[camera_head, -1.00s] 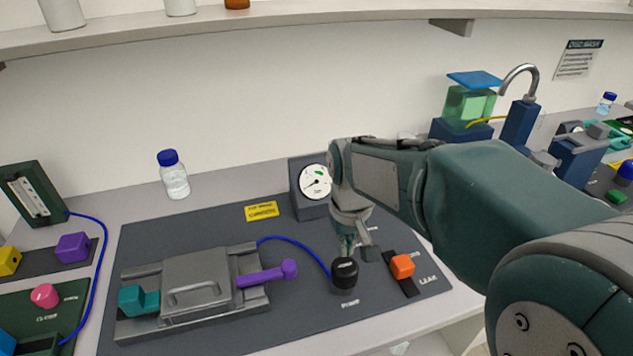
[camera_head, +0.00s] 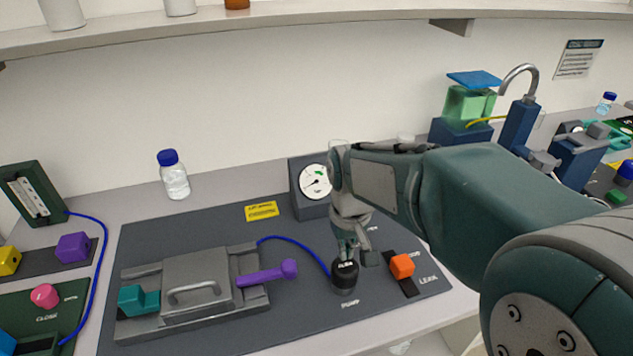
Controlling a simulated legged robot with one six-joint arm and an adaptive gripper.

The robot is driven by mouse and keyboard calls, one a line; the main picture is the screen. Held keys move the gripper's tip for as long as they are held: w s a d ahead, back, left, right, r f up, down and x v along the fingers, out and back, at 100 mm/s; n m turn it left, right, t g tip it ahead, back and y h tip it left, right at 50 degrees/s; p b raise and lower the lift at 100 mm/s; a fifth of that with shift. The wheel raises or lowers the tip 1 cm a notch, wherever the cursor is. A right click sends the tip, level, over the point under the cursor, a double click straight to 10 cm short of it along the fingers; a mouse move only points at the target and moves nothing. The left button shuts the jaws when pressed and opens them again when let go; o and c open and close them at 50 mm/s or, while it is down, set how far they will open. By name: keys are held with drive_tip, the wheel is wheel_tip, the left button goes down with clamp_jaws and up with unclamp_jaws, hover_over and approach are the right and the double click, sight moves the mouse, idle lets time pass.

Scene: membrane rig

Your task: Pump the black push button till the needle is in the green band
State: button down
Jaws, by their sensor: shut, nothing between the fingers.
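The black push button (camera_head: 344,281) stands on the dark grey mat, with a white label in front of it. My gripper (camera_head: 347,259) is shut and empty, pointing down right over the button's top. Its tips seem to touch the button, though the exact contact is hard to tell. The gauge (camera_head: 315,181) has a white round dial in a grey housing behind the gripper. Its dark needle points to the lower left. The green band (camera_head: 320,173) is a small patch at the dial's upper right, and the needle is away from it. My arm covers the gauge's right edge.
The orange knob (camera_head: 402,265) at the leak slot is close to the right of my gripper. The grey clamp plate (camera_head: 200,283) with a purple lever (camera_head: 268,273) lies to the left. A blue tube (camera_head: 300,246) runs to the button.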

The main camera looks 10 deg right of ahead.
sight(345, 265)
drive_tip(key=shift+f, duration=0.15)
idle(0.4)
idle(1.8)
idle(1.1)
idle(1.7)
idle(0.8)
drive_tip(key=shift+f, duration=2.4)
drive_tip(key=shift+r, duration=2.55)
